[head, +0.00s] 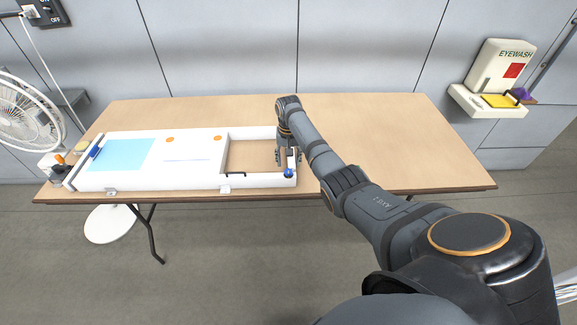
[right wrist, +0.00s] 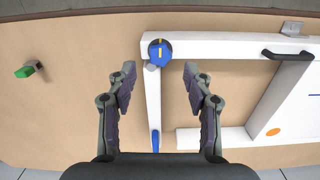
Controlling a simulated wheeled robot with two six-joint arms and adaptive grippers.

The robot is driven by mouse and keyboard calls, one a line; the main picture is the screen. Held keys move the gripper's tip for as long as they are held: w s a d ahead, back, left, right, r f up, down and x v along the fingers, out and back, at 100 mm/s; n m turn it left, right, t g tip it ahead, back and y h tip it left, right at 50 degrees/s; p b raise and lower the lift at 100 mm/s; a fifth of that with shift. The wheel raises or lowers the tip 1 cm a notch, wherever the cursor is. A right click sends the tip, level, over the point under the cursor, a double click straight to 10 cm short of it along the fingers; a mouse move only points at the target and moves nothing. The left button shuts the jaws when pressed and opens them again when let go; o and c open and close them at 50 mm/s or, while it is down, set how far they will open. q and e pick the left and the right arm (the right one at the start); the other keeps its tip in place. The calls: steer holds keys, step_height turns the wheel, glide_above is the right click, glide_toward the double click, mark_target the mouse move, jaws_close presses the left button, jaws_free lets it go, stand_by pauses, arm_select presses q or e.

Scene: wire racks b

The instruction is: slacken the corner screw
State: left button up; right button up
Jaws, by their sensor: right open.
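The corner screw has a round blue knob (head: 288,173) with a yellow line on it. It sits at the front right corner of a white frame (head: 262,181) on the table. The knob (right wrist: 160,52) also shows in the right wrist view, a little beyond my fingertips. My right gripper (head: 288,158) is open and empty over the frame's right end. In the right wrist view its two fingertips (right wrist: 158,78) lie on either side of the frame's short white bar (right wrist: 153,105). I cannot tell its height above the bar. My left gripper is not in view.
The frame's left part carries a light blue sheet (head: 116,154), and a black handle (right wrist: 287,54) sits near its opening. A small green object (right wrist: 24,71) lies near the table edge. A fan (head: 25,112) stands left.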

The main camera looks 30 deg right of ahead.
mark_target(288, 171)
steer(key=shift+f, duration=2.25)
jaws_close()
